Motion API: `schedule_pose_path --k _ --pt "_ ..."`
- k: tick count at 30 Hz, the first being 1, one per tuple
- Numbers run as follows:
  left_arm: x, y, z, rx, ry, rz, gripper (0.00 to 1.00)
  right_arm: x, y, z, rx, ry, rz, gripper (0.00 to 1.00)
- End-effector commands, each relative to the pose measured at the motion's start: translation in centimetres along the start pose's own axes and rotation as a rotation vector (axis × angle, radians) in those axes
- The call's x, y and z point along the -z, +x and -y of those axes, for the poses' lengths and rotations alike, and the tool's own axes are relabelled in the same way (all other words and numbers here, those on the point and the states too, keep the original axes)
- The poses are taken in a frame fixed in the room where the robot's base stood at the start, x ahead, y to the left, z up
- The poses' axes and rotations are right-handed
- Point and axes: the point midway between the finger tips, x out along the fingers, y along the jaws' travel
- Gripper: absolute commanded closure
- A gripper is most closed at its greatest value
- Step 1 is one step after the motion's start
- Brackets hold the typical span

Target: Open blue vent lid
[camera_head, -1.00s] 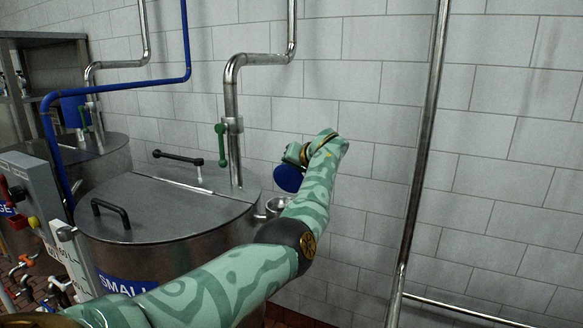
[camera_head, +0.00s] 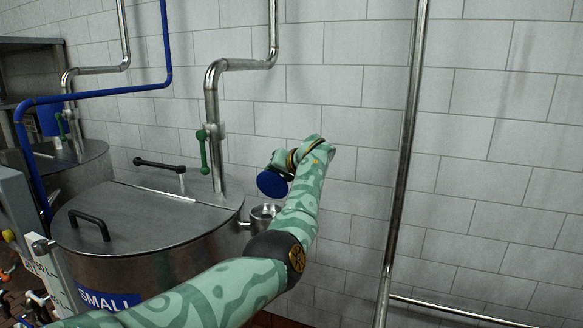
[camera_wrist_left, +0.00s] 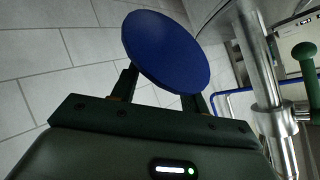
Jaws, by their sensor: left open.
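The blue vent lid (camera_head: 272,184) is a round disc, tilted steeply, above and a little right of the small metal vent pipe (camera_head: 263,214) on the tank's right side. The pipe's mouth looks uncovered. My left gripper (camera_head: 283,163) is just behind the lid, at the end of the green patterned arm. In the left wrist view the lid (camera_wrist_left: 165,50) lies across the fingertips and hides them. The two fingers stand apart, so the jaws are open. I cannot tell whether they touch the lid. My right gripper is not in view.
The steel tank (camera_head: 150,215) with a black-handled cover stands at the left. A steel pipe (camera_head: 213,120) with a green valve handle (camera_head: 203,150) rises behind it. A vertical pipe (camera_head: 402,160) stands to the right. Tiled wall lies behind the gripper.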

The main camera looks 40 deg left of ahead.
Motion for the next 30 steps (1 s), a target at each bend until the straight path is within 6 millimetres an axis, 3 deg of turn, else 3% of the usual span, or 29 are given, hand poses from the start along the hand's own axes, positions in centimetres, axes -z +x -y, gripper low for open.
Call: schedule_pose_path --k 9,15,21,30 --pt "0.1 -8.4 -0.1 -0.006 -0.002 -0.002 0.55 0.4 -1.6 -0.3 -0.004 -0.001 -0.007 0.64" --pt "-0.1 -12.8 -0.1 -0.005 -0.001 0.002 0.55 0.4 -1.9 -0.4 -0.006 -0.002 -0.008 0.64" --pt "-0.1 -14.8 -0.1 -0.004 0.000 0.003 0.55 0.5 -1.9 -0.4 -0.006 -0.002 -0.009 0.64" --pt "-0.1 -15.0 -0.1 -0.003 0.000 0.002 0.58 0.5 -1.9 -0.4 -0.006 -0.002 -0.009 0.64"
